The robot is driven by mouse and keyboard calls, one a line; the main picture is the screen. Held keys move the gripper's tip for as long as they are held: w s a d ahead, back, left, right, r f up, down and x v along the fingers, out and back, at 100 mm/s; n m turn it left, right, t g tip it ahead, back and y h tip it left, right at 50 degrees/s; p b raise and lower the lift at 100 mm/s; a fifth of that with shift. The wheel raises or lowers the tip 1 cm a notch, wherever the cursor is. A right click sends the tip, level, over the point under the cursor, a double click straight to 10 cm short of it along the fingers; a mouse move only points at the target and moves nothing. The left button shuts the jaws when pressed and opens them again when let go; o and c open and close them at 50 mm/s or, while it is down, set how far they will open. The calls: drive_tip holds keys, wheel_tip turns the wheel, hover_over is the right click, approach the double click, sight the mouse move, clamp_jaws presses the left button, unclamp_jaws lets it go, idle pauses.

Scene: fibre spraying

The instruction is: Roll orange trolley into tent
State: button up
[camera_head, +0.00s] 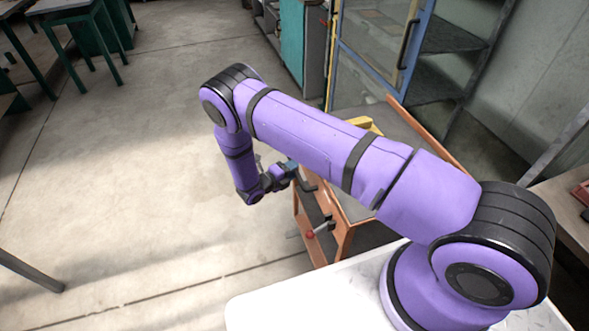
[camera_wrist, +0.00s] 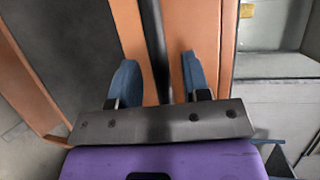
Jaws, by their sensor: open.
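The orange trolley (camera_head: 343,240) stands to the right of my gripper and partly below my arm, with a grey top and a lower shelf. My gripper (camera_head: 296,174) is at its near left side. In the wrist view, the blue fingers of my gripper (camera_wrist: 157,80) are open, one on each side of a black bar (camera_wrist: 153,35) against the trolley's orange panel (camera_wrist: 198,22). I cannot tell whether they touch the bar. A glass-panelled enclosure with a blue and yellow frame (camera_head: 333,55), possibly the tent, stands behind the trolley. My arm hides part of the trolley.
Concrete floor (camera_head: 130,180) lies open to the left. Green-legged tables (camera_head: 85,35) stand at the upper left, and a teal cabinet (camera_head: 291,40) stands left of the enclosure. A grey wall (camera_head: 545,70) bounds the right. A red item lies on a surface at the right edge.

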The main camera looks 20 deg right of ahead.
drive_tip(key=shift+x, duration=0.85)
clamp_jaws()
drive_tip(key=shift+d, duration=0.15)
